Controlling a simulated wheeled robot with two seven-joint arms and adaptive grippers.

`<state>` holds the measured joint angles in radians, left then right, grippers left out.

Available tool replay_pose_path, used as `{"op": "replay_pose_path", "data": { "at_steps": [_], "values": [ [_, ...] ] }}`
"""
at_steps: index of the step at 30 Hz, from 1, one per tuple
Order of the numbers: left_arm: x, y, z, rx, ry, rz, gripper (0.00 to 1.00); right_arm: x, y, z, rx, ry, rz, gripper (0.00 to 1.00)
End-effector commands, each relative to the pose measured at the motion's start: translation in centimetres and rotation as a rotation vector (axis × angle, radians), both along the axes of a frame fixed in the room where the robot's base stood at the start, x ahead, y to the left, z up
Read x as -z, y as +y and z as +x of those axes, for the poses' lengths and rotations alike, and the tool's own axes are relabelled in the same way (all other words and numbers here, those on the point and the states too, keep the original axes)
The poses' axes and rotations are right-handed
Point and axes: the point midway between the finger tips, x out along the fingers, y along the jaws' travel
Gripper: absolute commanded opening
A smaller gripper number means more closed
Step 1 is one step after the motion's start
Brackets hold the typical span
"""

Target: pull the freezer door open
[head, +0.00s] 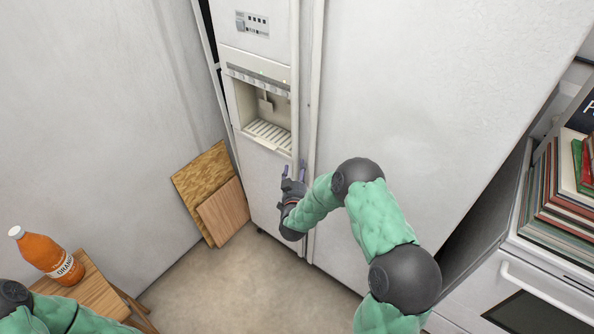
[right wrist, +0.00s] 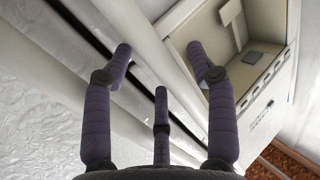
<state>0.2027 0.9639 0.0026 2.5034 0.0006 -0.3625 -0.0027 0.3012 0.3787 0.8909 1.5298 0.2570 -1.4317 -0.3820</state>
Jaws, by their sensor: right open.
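The freezer door (head: 262,180) is the narrow white left door with the dispenser, and it looks shut. Its long upright handle (head: 296,70) runs along its right edge. My right gripper (head: 294,170) is at the lower part of this handle, fingers pointing up in the head view. In the right wrist view my right gripper (right wrist: 160,65) is open, with the white freezer handle (right wrist: 150,40) running between its spread fingers. I cannot tell whether the fingers touch it. My left arm shows at the bottom left; its gripper is out of view.
The wide refrigerator door (head: 420,90) with its own handle (head: 315,70) stands right beside the freezer handle. Wooden boards (head: 215,195) lean by the wall at left. An orange bottle (head: 48,256) stands on a small wooden table (head: 95,290). A white oven (head: 520,285) is at right. Floor before the freezer is clear.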

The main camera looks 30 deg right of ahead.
Motion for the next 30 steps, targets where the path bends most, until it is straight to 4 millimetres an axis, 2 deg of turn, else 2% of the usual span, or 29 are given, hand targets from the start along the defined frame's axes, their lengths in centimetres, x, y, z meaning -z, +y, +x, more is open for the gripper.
{"op": "replay_pose_path", "data": {
  "at_steps": [6,14,15,18,21,30],
  "values": [
    [0.37,0.00,0.02,0.000,0.000,0.000,0.40,0.00,-0.81,1.16,0.000,0.000,0.000,0.57],
    [0.35,0.01,0.03,0.000,-0.001,0.000,0.40,-0.04,-0.86,1.24,0.000,0.000,0.000,0.57],
    [0.35,0.01,0.03,0.000,-0.001,0.000,0.40,-0.04,-0.86,1.24,0.000,0.000,0.000,0.52],
    [0.35,0.01,0.03,0.000,-0.001,0.000,0.40,-0.03,-0.85,1.24,0.000,0.000,0.000,0.24],
    [0.35,0.01,0.03,0.000,-0.001,0.000,0.40,-0.03,-0.84,1.23,0.000,0.000,0.000,0.00],
    [0.40,0.00,0.03,0.000,-0.001,0.000,0.40,0.01,-0.39,1.29,0.006,0.000,0.001,0.00]
  ]
}}
